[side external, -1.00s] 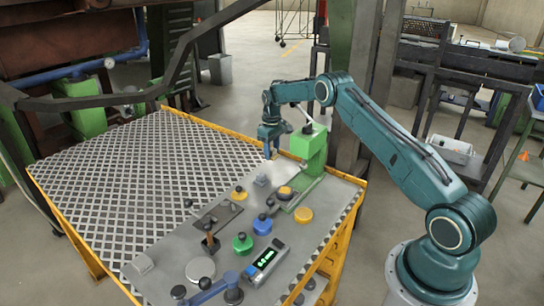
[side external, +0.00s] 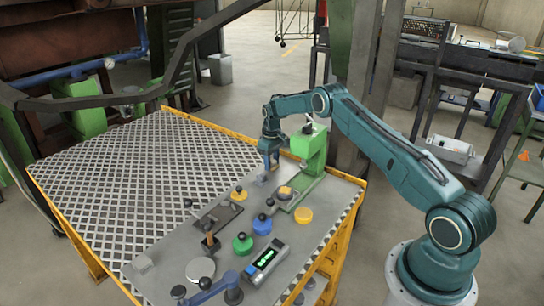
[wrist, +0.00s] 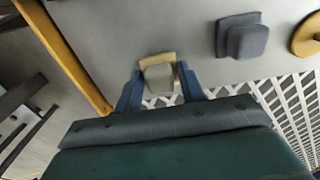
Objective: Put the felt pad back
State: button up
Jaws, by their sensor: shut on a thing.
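My gripper (side external: 269,162) is low over the far end of the grey panel, to the left of the green press (side external: 313,145). In the wrist view, the two blue fingers (wrist: 159,84) are shut on a small tan piece with a light grey block, which I take to be the felt pad (wrist: 158,72). In the side view the pad is too small to make out clearly. A grey block on a flat base (side external: 262,181) is just below the gripper; it also shows in the wrist view (wrist: 246,38), apart from the held piece.
The panel (side external: 165,265) carries yellow (side external: 238,195), green (side external: 242,244) and blue (side external: 262,226) knobbed fixtures, levers and a display box (side external: 266,262). A yellow disc (side external: 303,215) lies to the right. A patterned grating (side external: 130,165) lies left, with a yellow rim (side external: 215,128) behind.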

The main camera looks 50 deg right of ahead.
aim_at(272, 160)
jog(key=shift+f, duration=0.1)
jog(key=o, duration=0.9)
notch_tip(272, 160, up, 12)
jog(key=shift+r, duration=0.15)
dwell(0.4)
dwell(0.3)
